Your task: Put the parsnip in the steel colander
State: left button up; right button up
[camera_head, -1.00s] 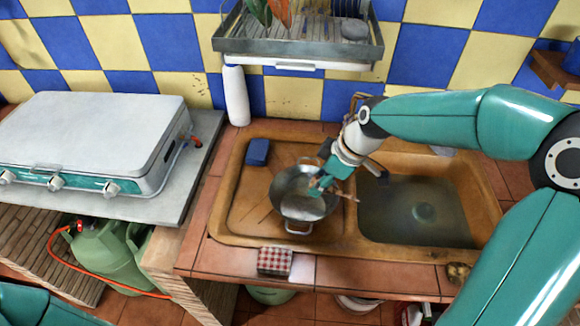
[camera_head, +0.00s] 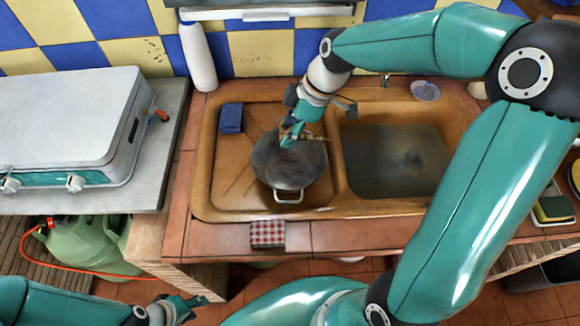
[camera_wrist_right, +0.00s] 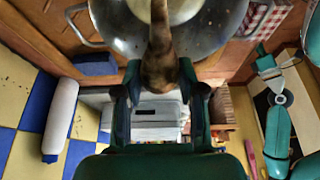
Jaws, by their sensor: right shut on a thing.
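The steel colander (camera_head: 290,172) stands in the left, ribbed part of the brown sink unit. It also shows in the right wrist view (camera_wrist_right: 120,22). My right gripper (camera_head: 291,136) is over the colander's back part. In the right wrist view it (camera_wrist_right: 160,85) is shut on the brownish parsnip (camera_wrist_right: 160,48), whose far part reaches over the colander. In the head view the parsnip is mostly hidden by the gripper. My left gripper (camera_head: 190,306) is low at the bottom left, away from the sink; its jaw opening is unclear.
A blue sponge (camera_head: 231,118) lies left of the colander. The water-filled basin (camera_head: 392,160) is on the right. A white bottle (camera_head: 198,57) stands behind, and a white camp stove (camera_head: 70,125) stands left.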

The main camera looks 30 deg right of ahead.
jog(key=shift+f, duration=0.3)
jog(key=o, duration=1.2)
jog(key=shift+r, duration=0.15)
jog(key=v, duration=1.1)
jog(key=shift+s+d+r, duration=0.2)
jog(key=shift+s+r, duration=0.05)
